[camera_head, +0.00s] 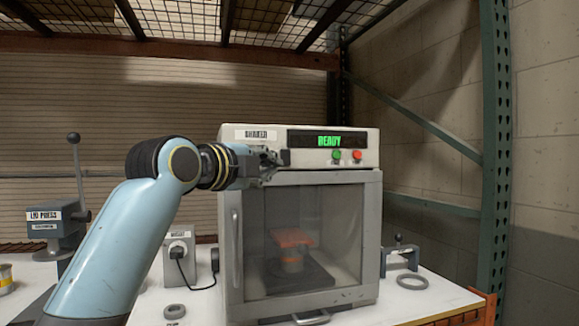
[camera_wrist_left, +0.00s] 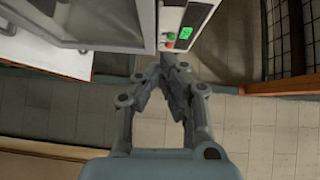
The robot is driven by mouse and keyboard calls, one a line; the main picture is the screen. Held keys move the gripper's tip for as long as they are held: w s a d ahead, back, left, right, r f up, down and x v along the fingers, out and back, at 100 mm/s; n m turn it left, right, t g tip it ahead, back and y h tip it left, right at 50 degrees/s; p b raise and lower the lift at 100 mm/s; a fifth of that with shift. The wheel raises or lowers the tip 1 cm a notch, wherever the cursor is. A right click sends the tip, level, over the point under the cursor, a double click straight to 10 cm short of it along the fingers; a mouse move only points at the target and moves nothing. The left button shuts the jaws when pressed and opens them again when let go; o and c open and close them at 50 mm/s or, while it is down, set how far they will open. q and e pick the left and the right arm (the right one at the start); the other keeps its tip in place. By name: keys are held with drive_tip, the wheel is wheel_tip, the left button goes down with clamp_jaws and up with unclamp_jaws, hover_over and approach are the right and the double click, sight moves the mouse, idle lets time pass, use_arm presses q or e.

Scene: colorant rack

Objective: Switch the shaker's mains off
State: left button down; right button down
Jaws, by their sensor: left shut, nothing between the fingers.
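The shaker (camera_head: 300,178) is a pale box with a glass-fronted door, and its display reads READY in green. A green button (camera_head: 336,155) and a red button (camera_head: 357,155) sit below the display; the wrist view also shows the green button (camera_wrist_left: 171,36) and the red button (camera_wrist_left: 169,45). My left gripper (camera_head: 284,163) is shut and empty in front of the panel, left of the buttons. Its closed tips (camera_wrist_left: 168,62) show just below the buttons in the wrist view; contact cannot be told. My right gripper is not in view.
An orange-topped can (camera_head: 292,248) stands behind the door glass. A lid press (camera_head: 57,222) with an upright lever is at the left. Grey rings (camera_head: 412,282) lie on the white bench. A green rack post (camera_head: 494,150) stands at the right.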

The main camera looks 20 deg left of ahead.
use_arm(q)
drive_tip(key=p, duration=0.3)
approach(285, 157)
drive_tip(key=w+d+f, duration=0.2)
drive_tip(key=w+d, duration=0.2)
drive_tip(key=d, duration=0.2)
drive_tip(key=shift+w+a+f, duration=0.2)
drive_tip(key=shift+w+a, duration=0.4)
drive_tip(key=shift+w+a+f, duration=0.15)
drive_tip(key=shift+w+a, duration=0.4)
drive_tip(key=shift+a, duration=0.1)
drive_tip(key=shift+w, duration=0.1)
